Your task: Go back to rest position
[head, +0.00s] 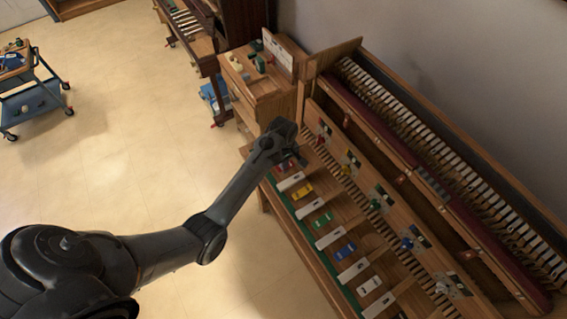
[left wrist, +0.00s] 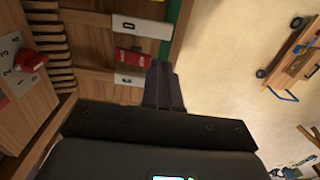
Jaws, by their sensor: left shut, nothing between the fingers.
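The wooden piano workbench (head: 262,193) holds a row of white keys (head: 310,208) with coloured blocks between them: red (head: 286,166), yellow (head: 303,191), green (head: 323,219) and blue (head: 345,251). My left gripper (head: 299,160) is over the far end of this row, close to the red block. In the left wrist view its two fingers (left wrist: 163,84) are together with nothing between them. The red block (left wrist: 133,56) and white keys (left wrist: 137,27) lie just beyond the fingertips there. My right gripper is not in view.
A raised panel (head: 375,187) with coloured pieces and a long row of hammers (head: 440,150) stand to the right. A wooden cabinet (head: 262,90) with small items stands behind. A blue cart (head: 35,100) is at far left. The floor (head: 110,150) is open.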

